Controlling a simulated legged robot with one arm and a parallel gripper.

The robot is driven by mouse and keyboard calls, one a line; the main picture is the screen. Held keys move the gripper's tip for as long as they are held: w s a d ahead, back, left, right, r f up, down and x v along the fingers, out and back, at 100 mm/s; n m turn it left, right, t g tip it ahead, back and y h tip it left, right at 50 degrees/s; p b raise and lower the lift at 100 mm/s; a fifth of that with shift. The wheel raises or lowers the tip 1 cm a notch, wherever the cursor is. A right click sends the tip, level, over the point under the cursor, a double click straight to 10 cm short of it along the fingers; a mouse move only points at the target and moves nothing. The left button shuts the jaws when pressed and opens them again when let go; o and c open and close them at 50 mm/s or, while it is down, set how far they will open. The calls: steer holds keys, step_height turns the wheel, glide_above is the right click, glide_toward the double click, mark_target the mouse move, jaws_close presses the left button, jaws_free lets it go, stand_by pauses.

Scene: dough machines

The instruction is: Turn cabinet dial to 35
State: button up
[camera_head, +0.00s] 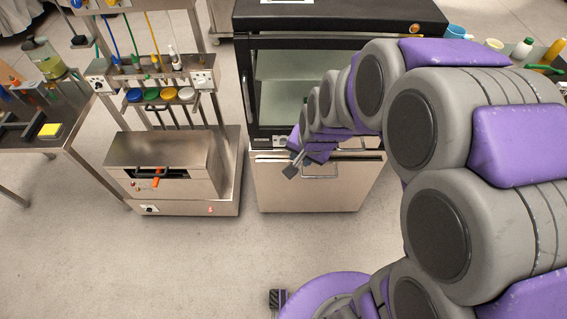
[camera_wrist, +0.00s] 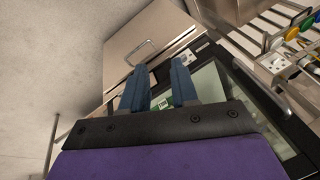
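The cabinet (camera_head: 245,95) has a black top, a glass front and a steel lower drawer (camera_head: 300,190). A narrow control strip runs between glass and drawer, with a small pale dial plate (camera_head: 281,140) on it; its reading is too small to make out. In the wrist view a pale part of this strip (camera_wrist: 188,57) shows just beyond the right fingertip, partly covered. My gripper (camera_head: 292,165) is in front of the strip, near the dial plate. In the wrist view my gripper (camera_wrist: 158,66) has its two blue fingers apart, with nothing held between them. Contact with the dial cannot be told.
A drawer handle (camera_head: 320,176) sticks out below the strip. A steel machine (camera_head: 170,165) with a rack of coloured lids and tools stands left of the cabinet. A side table (camera_head: 60,140) is farther left. The floor (camera_head: 170,260) in front is clear.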

steer(key=w+a+f+m+t, duration=0.3)
steer(key=w+a+f+m, duration=0.1)
steer(key=w+f, duration=0.55)
steer(key=w+a+f+m+t, duration=0.3)
steer(key=w+f+m+t, duration=0.1)
steer(key=w+f, duration=0.5)
steer(key=m+t+h+b, duration=0.2)
steer(key=m+t, duration=0.3)
steer(key=t, duration=0.3)
glide_toward(283, 144)
steer(key=shift+w+d+p, duration=0.1)
steer(key=shift+w+p, duration=1.55)
steer(key=shift+w, duration=1.65)
steer(key=shift+w+f, duration=0.1)
steer(key=shift+w, duration=0.6)
steer(key=shift+w, duration=0.15)
